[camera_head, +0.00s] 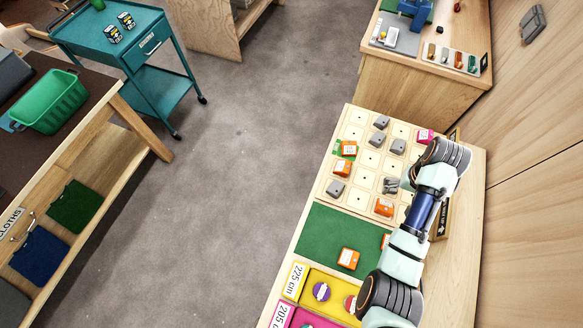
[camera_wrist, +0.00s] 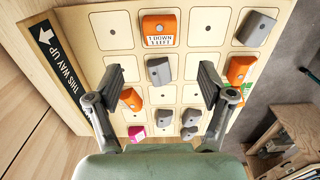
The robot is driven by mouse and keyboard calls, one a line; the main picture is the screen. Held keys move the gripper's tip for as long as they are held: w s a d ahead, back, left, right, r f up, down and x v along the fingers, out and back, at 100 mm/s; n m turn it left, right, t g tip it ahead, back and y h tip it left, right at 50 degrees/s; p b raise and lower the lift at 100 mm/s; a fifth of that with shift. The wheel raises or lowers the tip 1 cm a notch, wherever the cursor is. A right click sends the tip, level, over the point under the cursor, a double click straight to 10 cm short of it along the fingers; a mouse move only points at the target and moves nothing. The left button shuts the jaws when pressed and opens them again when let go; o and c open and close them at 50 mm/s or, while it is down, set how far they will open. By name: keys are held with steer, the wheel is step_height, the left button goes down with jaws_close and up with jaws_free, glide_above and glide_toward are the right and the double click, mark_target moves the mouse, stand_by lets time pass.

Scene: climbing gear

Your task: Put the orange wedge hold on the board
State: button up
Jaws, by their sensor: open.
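The pale wooden board (camera_head: 328,206) stands on the right bench, marked into squares with several holds on it. Orange holds sit on it at the front (camera_head: 383,207) and along the left (camera_head: 341,168); the front one also shows in the wrist view (camera_wrist: 159,28). Another orange hold (camera_head: 348,258) lies on the green mat (camera_head: 325,228), apart from the board. One more orange piece is partly behind my arm. I cannot tell which is the wedge. My gripper (camera_wrist: 160,75) is open over the board, its fingers either side of a grey hold (camera_wrist: 159,70), apparently not grasping it.
A pink hold (camera_head: 425,136) and several grey holds (camera_head: 381,122) crowd the board. A yellow tray (camera_head: 335,283) with holds and a pink tray lie at the front. A teal cart (camera_head: 140,45) stands across the open floor.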

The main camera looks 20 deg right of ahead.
steer(key=w+a+r+n+t+h, duration=0.1)
steer(key=w+a+r+n+t, duration=0.15)
steer(key=w+a, duration=0.5)
steer(key=w+a+r+n+t+h, duration=0.1)
steer(key=w+a+r+n+t, duration=0.25)
steer(key=a, duration=0.65)
steer(key=a+r+n+t+y, duration=0.1)
steer(key=a+r+t, duration=0.2)
steer(key=a+r, duration=0.4)
steer(key=s+a+r+n+t+y, duration=0.1)
steer(key=a+r+t, duration=0.2)
steer(key=a+r, duration=0.5)
steer(key=a, duration=0.6)
steer(key=shift+s+a+r+n+t, duration=0.2)
steer(key=shift+s+a+n+t, duration=0.1)
steer(key=shift+a+n+t, duration=0.1)
